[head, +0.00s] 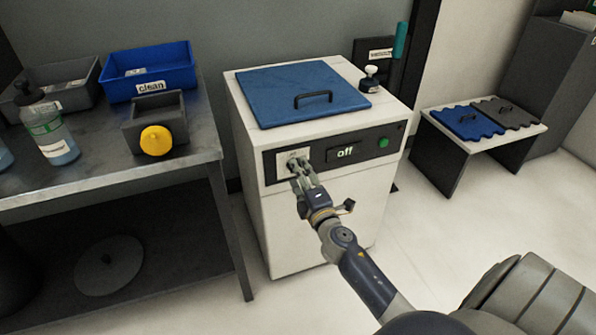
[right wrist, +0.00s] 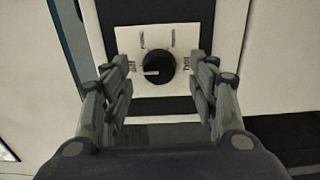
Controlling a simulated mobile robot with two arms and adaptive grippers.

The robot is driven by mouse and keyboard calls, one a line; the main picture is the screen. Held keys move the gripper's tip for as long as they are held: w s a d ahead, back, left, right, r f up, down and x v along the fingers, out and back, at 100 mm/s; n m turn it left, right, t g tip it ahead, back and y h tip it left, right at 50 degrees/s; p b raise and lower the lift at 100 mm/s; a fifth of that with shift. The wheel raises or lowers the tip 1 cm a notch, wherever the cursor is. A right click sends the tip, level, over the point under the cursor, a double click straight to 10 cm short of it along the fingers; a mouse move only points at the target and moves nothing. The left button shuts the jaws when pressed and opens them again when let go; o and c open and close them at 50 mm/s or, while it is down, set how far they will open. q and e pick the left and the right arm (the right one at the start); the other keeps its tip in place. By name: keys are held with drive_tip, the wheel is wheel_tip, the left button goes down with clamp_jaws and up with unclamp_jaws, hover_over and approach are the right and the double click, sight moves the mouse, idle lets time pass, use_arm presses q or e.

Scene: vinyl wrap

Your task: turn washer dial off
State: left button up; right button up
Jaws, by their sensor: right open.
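The washer (head: 320,220) is a white cabinet with a blue lid and a black front panel. Its display (head: 345,152) reads "off". The dial is a round black knob (right wrist: 158,68) with a pale pointer aimed left, on a white plate (right wrist: 160,40) with small marks. In the head view my right gripper (head: 298,170) is at the panel's left end and largely hides the dial. In the right wrist view my right gripper (right wrist: 160,95) is open, with one finger on each side of the knob and visible gaps between. My left gripper is not in view.
A green button (head: 383,142) is at the panel's right. A small bottle (head: 369,80) stands on the washer top. A workbench (head: 190,150) on the left holds bins and a bottle. A low table (head: 437,145) stands at right. Floor between is clear.

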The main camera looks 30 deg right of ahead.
drive_tip(key=v, duration=0.9)
drive_tip(key=shift+s, duration=0.4)
drive_tip(key=shift+a, duration=0.1)
